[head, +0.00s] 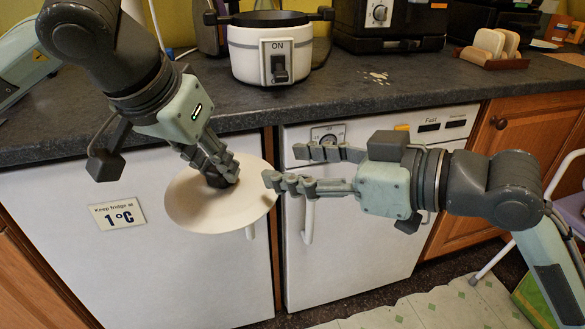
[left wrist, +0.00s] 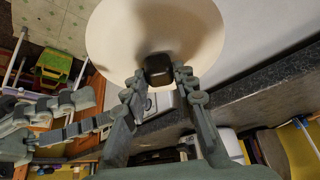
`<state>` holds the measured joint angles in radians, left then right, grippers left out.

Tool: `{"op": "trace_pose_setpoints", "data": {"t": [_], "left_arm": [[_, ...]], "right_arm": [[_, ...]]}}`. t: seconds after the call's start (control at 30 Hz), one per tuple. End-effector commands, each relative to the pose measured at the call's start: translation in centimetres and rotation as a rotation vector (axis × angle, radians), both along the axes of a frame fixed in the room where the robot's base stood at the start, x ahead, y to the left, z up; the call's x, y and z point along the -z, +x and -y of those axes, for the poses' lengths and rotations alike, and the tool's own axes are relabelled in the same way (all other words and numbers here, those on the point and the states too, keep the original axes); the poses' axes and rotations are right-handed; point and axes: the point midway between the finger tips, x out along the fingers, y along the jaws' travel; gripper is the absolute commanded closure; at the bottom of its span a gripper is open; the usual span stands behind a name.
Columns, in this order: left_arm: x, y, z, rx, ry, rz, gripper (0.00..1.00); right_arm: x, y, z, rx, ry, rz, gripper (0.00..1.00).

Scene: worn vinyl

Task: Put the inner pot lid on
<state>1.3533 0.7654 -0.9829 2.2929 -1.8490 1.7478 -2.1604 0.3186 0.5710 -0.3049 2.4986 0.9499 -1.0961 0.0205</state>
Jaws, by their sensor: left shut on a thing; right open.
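A round cream lid (head: 196,199) is held by its dark knob (head: 217,181) in my left gripper (head: 220,170), in front of the counter's front edge and below its top. In the left wrist view the lid (left wrist: 120,35) and the knob (left wrist: 158,68) sit between the two fingers. The pot's inside cannot be seen. My right gripper (head: 286,167) is open and empty, just right of the lid.
The dark counter (head: 400,95) has free room in front of the cooker. A black appliance (head: 390,22) and a rack with bread slices (head: 490,48) stand to the right. White appliance doors (head: 110,265) are below the counter, behind the lid.

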Motion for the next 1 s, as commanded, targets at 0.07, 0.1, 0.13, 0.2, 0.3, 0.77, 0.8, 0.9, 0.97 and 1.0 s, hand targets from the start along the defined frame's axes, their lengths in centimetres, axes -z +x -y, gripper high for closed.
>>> {"op": "trace_pose_setpoints", "data": {"t": [0.07, 0.1, 0.13, 0.2, 0.3, 0.77, 0.8, 0.9, 0.97, 1.0], "left_arm": [[-0.1, 0.0, 0.0, 0.000, -0.001, 0.002, 1.00], [-0.1, 0.0, 0.0, 0.000, -0.001, 0.002, 1.00], [-0.1, 0.0, 0.0, 0.000, -0.001, 0.002, 1.00], [-0.1, 0.0, 0.0, 0.000, -0.001, 0.002, 1.00], [-0.1, 0.0, 0.0, 0.000, -0.001, 0.002, 1.00], [-0.1, 0.0, 0.0, 0.000, -0.001, 0.002, 1.00], [-0.1, 0.0, 0.0, 0.000, -0.001, 0.002, 1.00], [-0.1, 0.0, 0.0, 0.000, -0.001, 0.002, 1.00], [-0.1, 0.0, 0.0, 0.000, -0.001, 0.002, 1.00], [-0.1, 0.0, 0.0, 0.000, -0.002, 0.002, 1.00]], "right_arm": [[-0.7, -1.0, -0.4, -0.061, -0.047, -0.003, 0.48], [-0.9, -1.5, -0.5, -0.086, -0.067, -0.008, 0.48], [-1.0, -1.8, -0.6, -0.102, -0.081, -0.009, 0.48], [-1.1, -2.3, -0.7, -0.130, -0.102, -0.014, 0.48], [-1.0, -2.5, -1.0, -0.148, -0.115, -0.019, 0.48], [1.9, 0.6, -7.3, -0.151, -0.112, -0.023, 0.48], [2.1, 0.9, -7.9, -0.152, -0.114, -0.022, 0.48], [2.7, 1.6, -9.0, -0.151, -0.115, -0.022, 0.48], [3.0, 1.9, -9.5, -0.149, -0.114, -0.023, 0.48], [3.2, 2.0, -9.8, -0.150, -0.115, -0.023, 0.48]]}}
